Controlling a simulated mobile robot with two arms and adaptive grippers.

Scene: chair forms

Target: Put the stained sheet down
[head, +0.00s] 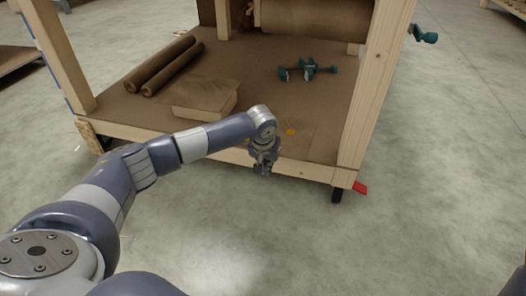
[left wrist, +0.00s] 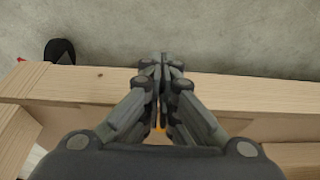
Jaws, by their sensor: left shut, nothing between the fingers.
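A brown sheet (head: 300,140) with an orange stain lies flat on the front right of the bench's brown lower shelf (head: 130,105); its outline is faint against the shelf. My left gripper (head: 263,170) points down at the shelf's front wooden edge, just left of and in front of the stain. In the left wrist view, my left gripper (left wrist: 162,62) is shut with its fingertips together and nothing between them, over the front rail (left wrist: 240,92). A bit of orange shows between its finger links; the rest of the sheet is mostly hidden there. My right gripper is not in view.
Two brown rolls (head: 160,65) and a flat brown stack (head: 204,97) are on the shelf's left. Teal clamps (head: 306,70) lie farther back. A wooden post (head: 376,85) stands right of the sheet. The concrete floor (head: 430,200) in front is mostly clear.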

